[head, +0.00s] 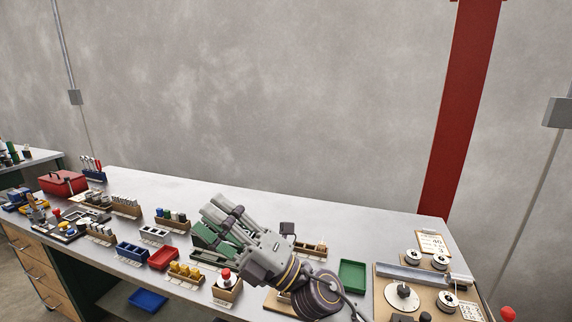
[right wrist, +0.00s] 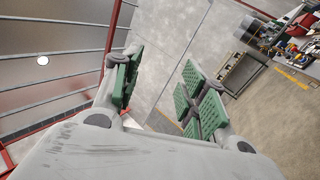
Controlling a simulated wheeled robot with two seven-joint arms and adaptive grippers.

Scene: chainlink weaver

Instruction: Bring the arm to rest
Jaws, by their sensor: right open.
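My right gripper (head: 216,222) is raised over the middle of the workbench (head: 330,221) in the head view, pointing up and to the left. In the right wrist view its green-padded fingers (right wrist: 160,85) stand wide apart with nothing between them. My left gripper is in neither view.
Under and around the arm are a red tray (head: 162,258), a blue bin (head: 132,252), yellow parts (head: 186,271) and a green tray (head: 352,275). A board with spools (head: 403,296) stands at the right. A red toolbox (head: 63,182) is at the far left.

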